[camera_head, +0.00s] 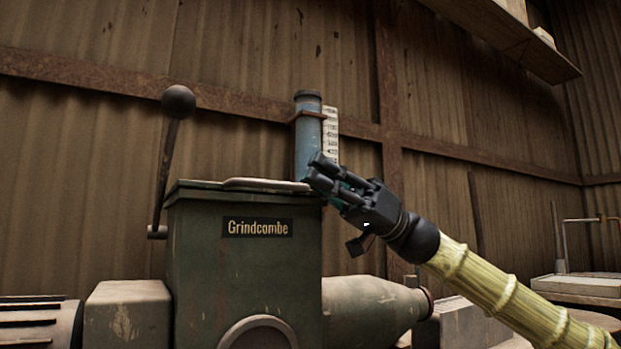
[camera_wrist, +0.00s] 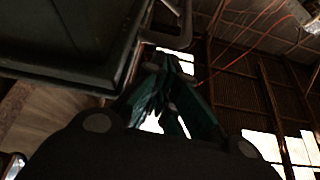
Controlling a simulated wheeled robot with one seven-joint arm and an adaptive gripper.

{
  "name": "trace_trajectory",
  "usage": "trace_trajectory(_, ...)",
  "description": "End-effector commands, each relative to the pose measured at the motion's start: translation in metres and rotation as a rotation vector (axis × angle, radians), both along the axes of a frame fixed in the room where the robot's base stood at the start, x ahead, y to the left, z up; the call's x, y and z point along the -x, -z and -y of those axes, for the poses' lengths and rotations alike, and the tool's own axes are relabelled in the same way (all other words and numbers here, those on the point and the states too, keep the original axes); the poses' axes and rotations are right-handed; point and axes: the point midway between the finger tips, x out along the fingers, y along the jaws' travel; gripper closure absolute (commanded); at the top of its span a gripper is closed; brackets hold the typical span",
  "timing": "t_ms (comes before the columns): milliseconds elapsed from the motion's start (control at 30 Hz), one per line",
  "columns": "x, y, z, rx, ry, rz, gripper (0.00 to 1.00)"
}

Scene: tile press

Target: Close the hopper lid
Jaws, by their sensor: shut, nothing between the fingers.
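The green hopper (camera_head: 260,262), marked "Grindcombe", stands at the centre left of the head view. Its lid (camera_head: 205,185) appears to lie flat across the top, with a pale rounded bar, perhaps a handle, on it. Any small gap under the lid cannot be made out. My gripper (camera_head: 316,172) is at the lid's right end, fingers together and empty; whether it touches the lid is unclear. In the wrist view the gripper (camera_wrist: 165,70) shows with its fingers converging, beside a dark green panel (camera_wrist: 65,40) of the machine and a loop-shaped bar (camera_wrist: 165,22).
A lever with a ball knob (camera_head: 178,102) rises left of the hopper. A blue cylinder (camera_head: 307,140) with a white scale (camera_head: 330,135) stands behind my gripper. A tapered barrel (camera_head: 370,308) extends right below my arm. A shelf (camera_head: 505,38) hangs at the upper right.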

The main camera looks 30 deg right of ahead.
Motion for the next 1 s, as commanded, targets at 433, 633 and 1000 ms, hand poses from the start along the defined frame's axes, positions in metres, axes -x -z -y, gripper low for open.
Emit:
trace_trajectory(433,0.004,0.012,0.005,0.002,0.01,-0.002,1.0)
trace_trajectory(633,0.004,0.013,0.004,0.004,0.009,-0.003,1.0)
trace_trajectory(1000,0.004,0.023,0.015,0.004,0.008,-0.002,1.0)
